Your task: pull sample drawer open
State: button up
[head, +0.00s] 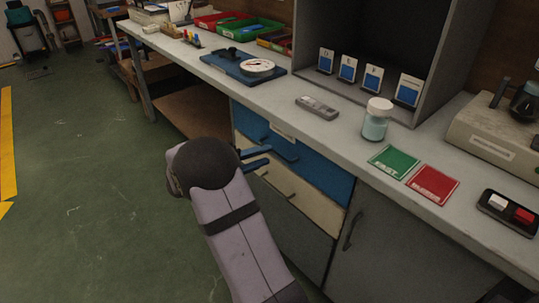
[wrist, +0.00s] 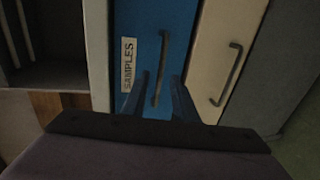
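The sample drawer (head: 325,174) is the blue top drawer under the bench and looks shut. In the wrist view its blue front (wrist: 182,25) carries a white "SAMPLES" label (wrist: 128,65) and a dark bar handle (wrist: 162,65). My gripper (head: 269,155) is in front of the drawer's handle side. In the wrist view my gripper (wrist: 162,77) is open, with one blue finger on each side of the handle's near end. I cannot tell whether the fingers touch the handle.
A cream drawer (head: 300,197) with its own handle lies just below the blue one. A grey cupboard door (head: 400,250) is to the right. The bench top (head: 345,132) above holds a jar (head: 376,120) and cards. The green floor (head: 85,190) at left is open.

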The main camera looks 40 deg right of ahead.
jog(key=shift+x, duration=1.65)
jog(key=shift+c, duration=0.5)
grip_shut()
